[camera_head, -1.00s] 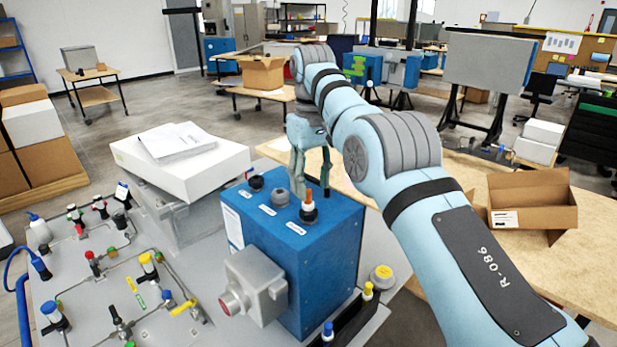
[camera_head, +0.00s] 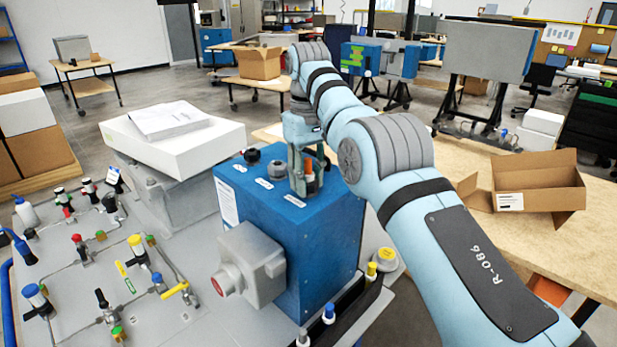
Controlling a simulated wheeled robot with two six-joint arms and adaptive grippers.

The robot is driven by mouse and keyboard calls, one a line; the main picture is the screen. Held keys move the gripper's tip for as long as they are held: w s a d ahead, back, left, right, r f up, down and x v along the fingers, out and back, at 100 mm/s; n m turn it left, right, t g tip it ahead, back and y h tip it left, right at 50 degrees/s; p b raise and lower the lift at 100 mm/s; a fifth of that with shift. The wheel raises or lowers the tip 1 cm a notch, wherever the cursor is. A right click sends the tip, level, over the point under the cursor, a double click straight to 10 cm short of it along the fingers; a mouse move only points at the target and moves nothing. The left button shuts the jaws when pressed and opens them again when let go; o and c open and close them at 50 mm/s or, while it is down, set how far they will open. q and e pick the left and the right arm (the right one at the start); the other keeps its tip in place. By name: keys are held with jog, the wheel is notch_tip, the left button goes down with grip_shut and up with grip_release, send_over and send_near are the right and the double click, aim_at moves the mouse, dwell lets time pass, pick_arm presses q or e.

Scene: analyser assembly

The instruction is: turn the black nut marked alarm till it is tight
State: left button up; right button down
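The blue analyser box (camera_head: 310,235) stands in the middle with three fittings in a row on its top. The left one is a black nut (camera_head: 252,156), the middle one a grey nut (camera_head: 277,169). The right one is a fitting with an orange tip (camera_head: 308,166); its dark lower part is mostly hidden by my fingers. White labels lie beside them, too small to read. My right gripper (camera_head: 308,180) points down with its fingers on either side of the orange-tipped fitting. I cannot tell whether they press on it. My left gripper is out of view.
A grey block with a red knob (camera_head: 218,285) sticks out of the box's front. A panel with tubes and valves (camera_head: 80,290) is at the left. A white case with papers (camera_head: 170,140) stands behind. An open carton (camera_head: 540,190) lies on the wooden table at right.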

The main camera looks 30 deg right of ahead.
jog(key=m, duration=0.5)
jog(key=shift+m, duration=0.3)
jog(key=m, duration=0.6)
jog(key=shift+m, duration=0.3)
jog(key=m, duration=0.6)
jog(key=shift+m, duration=0.4)
jog(key=m, duration=0.5)
jog(key=c, duration=1.4)
grip_release()
jog(key=shift+d, duration=0.1)
jog(key=shift+s, duration=0.1)
